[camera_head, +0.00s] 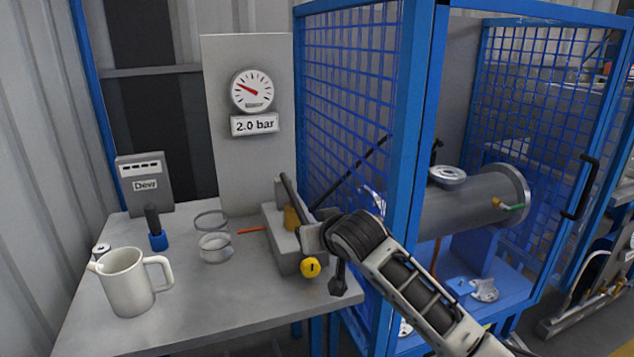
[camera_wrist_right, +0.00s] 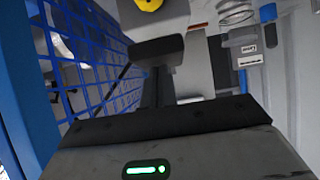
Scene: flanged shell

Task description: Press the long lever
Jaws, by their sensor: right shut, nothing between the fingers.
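A grey block (camera_head: 283,252) stands at the right end of the table, with a brass-coloured cylinder (camera_head: 291,218) on it. A dark bar (camera_head: 289,194), apparently the lever, slants up and left above the cylinder. A yellow round knob (camera_head: 310,267) sits at the block's near side; it also shows in the wrist view (camera_wrist_right: 149,4). My right arm reaches in from the right, its hand beside the block. My right gripper (camera_wrist_right: 156,50) is shut and empty in the wrist view. Whether it touches the bar cannot be told. My left gripper is out of view.
A gauge (camera_head: 252,91) above a 2.0 bar sign (camera_head: 254,124) is on the back panel. A blue mesh cage (camera_head: 350,85) borders the right side.

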